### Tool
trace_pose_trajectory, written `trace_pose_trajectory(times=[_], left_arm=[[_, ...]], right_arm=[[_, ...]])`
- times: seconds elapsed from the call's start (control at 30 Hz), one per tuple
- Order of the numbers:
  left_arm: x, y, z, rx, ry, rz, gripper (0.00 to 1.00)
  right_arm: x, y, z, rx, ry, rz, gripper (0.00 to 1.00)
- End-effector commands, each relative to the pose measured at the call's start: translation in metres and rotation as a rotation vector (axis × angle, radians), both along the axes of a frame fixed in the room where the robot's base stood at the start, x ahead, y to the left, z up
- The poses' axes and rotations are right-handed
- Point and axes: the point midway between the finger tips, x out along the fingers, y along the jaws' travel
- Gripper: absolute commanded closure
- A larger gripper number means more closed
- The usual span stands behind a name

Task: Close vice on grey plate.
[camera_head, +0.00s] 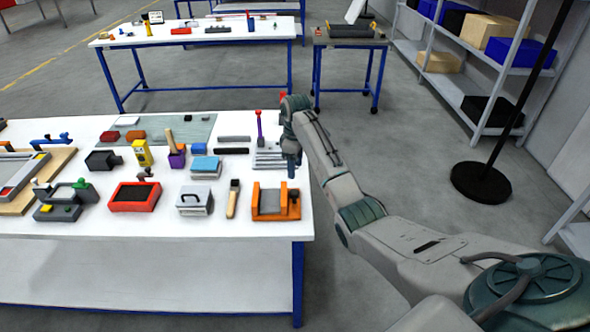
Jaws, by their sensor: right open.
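An orange vice (291,207) stands at the right front corner of the white workbench (200,268). A grey plate (271,201) lies between its two orange jaws. At this size I cannot tell whether the jaws touch the plate. My right gripper (291,171) is above the bench's right edge, just behind the vice in the picture and apart from it. It points down, is open and seems empty. My left gripper is not in view.
Left of the vice are a brush (232,199), a grey toolbox (195,200) and a red tray (135,197).

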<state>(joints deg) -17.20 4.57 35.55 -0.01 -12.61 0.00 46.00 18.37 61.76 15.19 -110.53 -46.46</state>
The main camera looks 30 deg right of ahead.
Motion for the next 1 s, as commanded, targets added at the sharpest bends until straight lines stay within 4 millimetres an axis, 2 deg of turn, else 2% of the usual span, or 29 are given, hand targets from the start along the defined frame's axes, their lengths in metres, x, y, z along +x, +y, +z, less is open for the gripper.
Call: trace_pose_trajectory(times=[0.07,0.17,0.23,0.43,0.63,0.83,1.0], left_arm=[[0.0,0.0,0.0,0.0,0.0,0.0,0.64],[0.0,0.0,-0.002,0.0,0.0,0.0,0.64],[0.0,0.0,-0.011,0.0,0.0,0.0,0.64],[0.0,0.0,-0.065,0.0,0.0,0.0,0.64],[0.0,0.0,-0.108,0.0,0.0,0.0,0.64],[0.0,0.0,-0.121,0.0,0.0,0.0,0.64],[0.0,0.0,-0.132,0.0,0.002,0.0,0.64]], right_arm=[[0.0,0.0,0.0,0.0,0.0,0.0,0.48],[0.0,-0.001,-0.001,0.003,-0.002,0.005,0.6],[0.0,-0.004,-0.006,0.018,-0.01,0.029,0.6],[-0.003,-0.023,-0.019,0.141,-0.09,0.237,0.6],[-0.01,-0.036,-0.015,0.258,-0.201,0.487,0.6],[-0.016,-0.041,-0.007,0.303,-0.256,0.605,0.6],[-0.015,-0.036,-0.017,0.308,-0.259,0.615,0.6]])
